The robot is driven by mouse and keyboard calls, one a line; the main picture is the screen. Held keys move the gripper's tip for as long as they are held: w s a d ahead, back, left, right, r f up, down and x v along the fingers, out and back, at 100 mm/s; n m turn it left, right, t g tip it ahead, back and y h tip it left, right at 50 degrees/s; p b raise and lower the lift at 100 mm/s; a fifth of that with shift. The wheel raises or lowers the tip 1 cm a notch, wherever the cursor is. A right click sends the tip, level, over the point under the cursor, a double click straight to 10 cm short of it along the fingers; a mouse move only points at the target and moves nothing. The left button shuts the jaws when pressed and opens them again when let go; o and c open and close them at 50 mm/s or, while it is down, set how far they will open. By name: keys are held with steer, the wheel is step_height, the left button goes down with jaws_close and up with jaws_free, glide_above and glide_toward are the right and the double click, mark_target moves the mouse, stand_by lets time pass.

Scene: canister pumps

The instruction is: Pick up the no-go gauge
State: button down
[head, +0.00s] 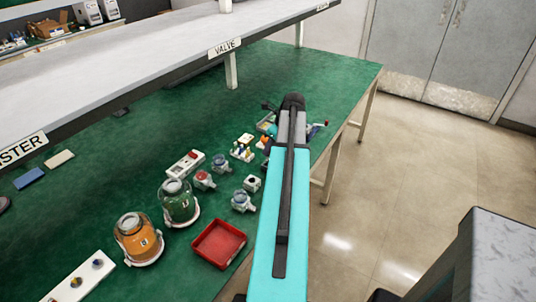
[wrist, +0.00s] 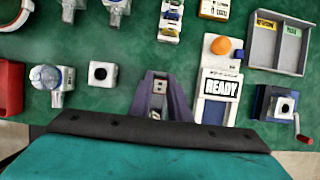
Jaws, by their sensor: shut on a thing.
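My gripper (wrist: 160,92) shows at the lower middle of the wrist view, its two purple-grey fingers drawn together. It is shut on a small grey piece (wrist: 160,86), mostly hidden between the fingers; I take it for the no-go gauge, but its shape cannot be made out. In the wrist view the gripper is between a white block with a dark hole (wrist: 103,74) and a fixture marked READY (wrist: 220,88). A small white rack (wrist: 170,22) with blue and yellow pieces is just beyond it. In the head view my arm hides the gripper.
A two-part grey tray (wrist: 279,46) and a dark fixture with a red-knobbed crank (wrist: 284,104) are at the right. A red tray (head: 219,243), glass canisters (head: 179,201) and small pump parts (head: 241,201) stand left of my arm. The shelf marked VALVE (head: 225,47) overhangs the green table.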

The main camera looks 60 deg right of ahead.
steer(key=shift+r+b, duration=0.6)
steer(key=shift+r, duration=3.05)
steer(key=shift+w, duration=0.15)
